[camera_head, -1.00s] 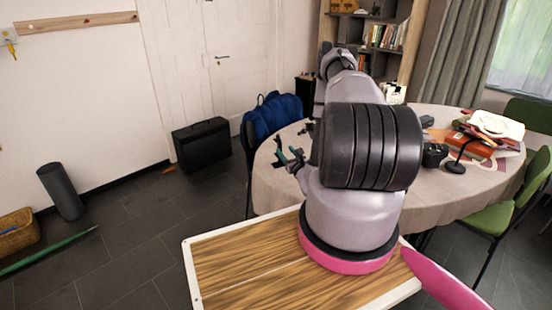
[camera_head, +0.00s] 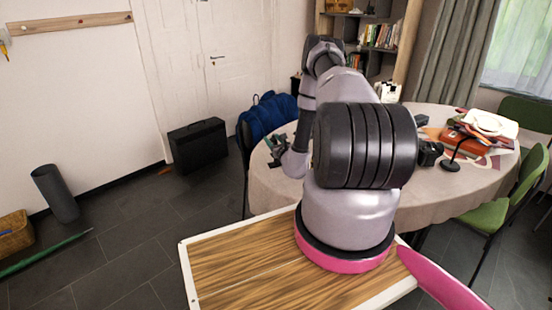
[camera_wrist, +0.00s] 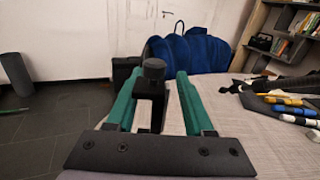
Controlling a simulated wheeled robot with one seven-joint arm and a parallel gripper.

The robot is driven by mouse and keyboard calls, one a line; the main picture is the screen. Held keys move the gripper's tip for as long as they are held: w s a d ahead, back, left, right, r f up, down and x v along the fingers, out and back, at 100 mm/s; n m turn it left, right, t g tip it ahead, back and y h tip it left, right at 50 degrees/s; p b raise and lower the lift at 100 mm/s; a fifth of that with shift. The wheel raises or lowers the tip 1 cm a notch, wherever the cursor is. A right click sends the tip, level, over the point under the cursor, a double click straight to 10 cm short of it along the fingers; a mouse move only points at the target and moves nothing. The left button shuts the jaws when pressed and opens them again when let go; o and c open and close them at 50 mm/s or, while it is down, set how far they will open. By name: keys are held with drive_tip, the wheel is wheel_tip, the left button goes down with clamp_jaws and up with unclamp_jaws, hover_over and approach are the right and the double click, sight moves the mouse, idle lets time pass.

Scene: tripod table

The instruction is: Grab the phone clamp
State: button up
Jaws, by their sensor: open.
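The phone clamp (camera_wrist: 152,95) is a black piece with a round knob on top. In the wrist view it stands upright between the two green fingers of my gripper (camera_wrist: 157,74). The fingers are apart, one on each side of it, and gaps show beside its knob. Whether its lower part touches a finger I cannot tell. In the head view my gripper (camera_head: 274,150) is at the left edge of the table, partly hidden by my arm. The clamp cannot be told apart from the gripper there.
The round table (camera_head: 262,190) has a pale cloth. Its right side holds a camera (camera_head: 430,152), a red box (camera_head: 472,146) and a white item (camera_head: 490,123). Tools with yellow parts (camera_wrist: 284,101) lie right of my gripper. A blue bag (camera_wrist: 188,52) stands behind.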

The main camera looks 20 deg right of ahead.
clamp_jaws()
idle(1.4)
